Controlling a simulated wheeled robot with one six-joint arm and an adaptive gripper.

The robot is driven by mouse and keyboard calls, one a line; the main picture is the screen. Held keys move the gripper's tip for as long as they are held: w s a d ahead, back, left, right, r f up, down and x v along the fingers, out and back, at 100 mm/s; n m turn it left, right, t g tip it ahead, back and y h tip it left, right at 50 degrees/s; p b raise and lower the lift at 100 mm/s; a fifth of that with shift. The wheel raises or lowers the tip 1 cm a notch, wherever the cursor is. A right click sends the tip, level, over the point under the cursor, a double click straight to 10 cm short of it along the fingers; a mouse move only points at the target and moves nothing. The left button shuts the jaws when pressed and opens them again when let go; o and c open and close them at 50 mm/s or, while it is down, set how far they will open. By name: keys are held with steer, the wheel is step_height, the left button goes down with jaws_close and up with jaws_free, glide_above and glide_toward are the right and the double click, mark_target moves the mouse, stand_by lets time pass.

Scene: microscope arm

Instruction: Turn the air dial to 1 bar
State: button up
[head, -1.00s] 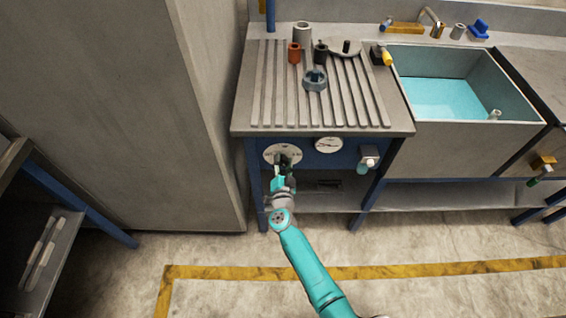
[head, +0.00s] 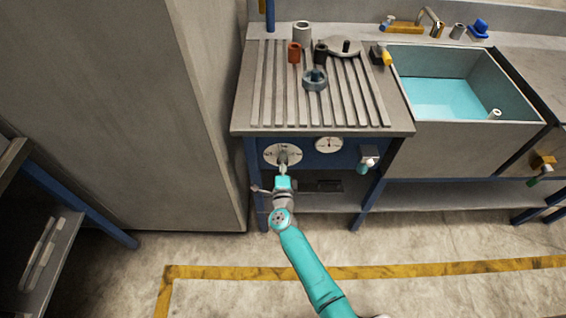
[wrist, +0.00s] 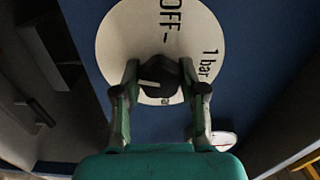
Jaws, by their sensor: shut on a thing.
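The air dial is a round white plate (head: 270,154) on the blue front panel, under the left of the ribbed worktop. In the wrist view the plate (wrist: 120,45) carries the printed words "OFF" and "1 bar". Its black knob (wrist: 158,76) sits between the two fingers of my gripper (wrist: 160,84), which is shut on it. A pale mark on the knob points left in the wrist view, away from the "1 bar" print. In the head view my gripper (head: 283,168) is in front of the dial and hides part of it.
A white gauge (head: 329,145) is right of the dial, with a valve handle (head: 368,160) further right. Several small parts stand on the ribbed worktop (head: 260,105). A sink (head: 465,130) is at right, a tall grey cabinet (head: 150,110) at left.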

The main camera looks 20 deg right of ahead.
steer(key=shift+m, duration=0.6)
steer(key=shift+d, duration=0.1)
steer(key=o, duration=1.1)
steer(key=shift+o, duration=0.2)
steer(key=v, duration=1.2)
steer(key=shift+s, duration=0.1)
